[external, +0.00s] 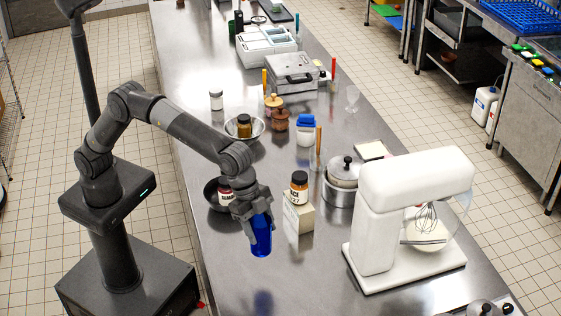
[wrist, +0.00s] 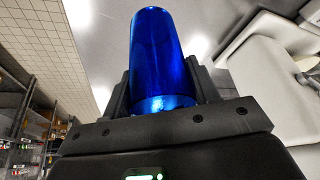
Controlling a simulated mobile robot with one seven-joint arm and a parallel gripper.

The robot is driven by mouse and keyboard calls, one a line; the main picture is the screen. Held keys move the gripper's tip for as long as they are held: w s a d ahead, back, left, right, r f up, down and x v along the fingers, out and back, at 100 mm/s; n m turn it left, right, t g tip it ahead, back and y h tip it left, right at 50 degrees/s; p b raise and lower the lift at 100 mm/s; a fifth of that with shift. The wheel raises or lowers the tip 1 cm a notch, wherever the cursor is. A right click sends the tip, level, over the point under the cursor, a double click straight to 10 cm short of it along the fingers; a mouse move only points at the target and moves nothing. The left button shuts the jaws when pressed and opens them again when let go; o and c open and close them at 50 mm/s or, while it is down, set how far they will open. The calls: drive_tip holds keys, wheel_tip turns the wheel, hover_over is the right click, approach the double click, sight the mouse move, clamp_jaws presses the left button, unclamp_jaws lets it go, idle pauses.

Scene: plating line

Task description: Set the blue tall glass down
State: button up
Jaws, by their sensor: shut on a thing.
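The blue tall glass (external: 261,240) is upright in my gripper (external: 256,214), just above the metal counter (external: 225,255). A blue reflection shows on the counter below it, apart from the glass. In the wrist view the blue glass (wrist: 162,58) stands out between the two fingers of my gripper (wrist: 166,92), which are shut on its sides. The gripper hides the top of the glass in the external view.
A jar (external: 299,188) on a cream block (external: 298,217) stands right of my gripper. A dark pan (external: 211,194) with a jar sits behind it. A white stand mixer (external: 385,205) stands to the right. The counter in front of the glass is clear.

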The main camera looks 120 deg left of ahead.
drive_tip(key=s+a+n+y, duration=0.2)
drive_tip(key=s+a+n, duration=0.2)
drive_tip(key=s+a, duration=0.65)
drive_tip(key=s+a+n+y, duration=0.1)
drive_tip(key=s+a+n, duration=0.4)
drive_tip(key=a, duration=1)
drive_tip(key=shift+m, duration=0.4)
drive_tip(key=shift+w+a+f, duration=0.15)
drive_tip(key=shift+a+f, duration=5.25)
drive_tip(key=shift+a, duration=0.1)
drive_tip(key=o, duration=1.1)
drive_tip(key=shift+f, duration=0.15)
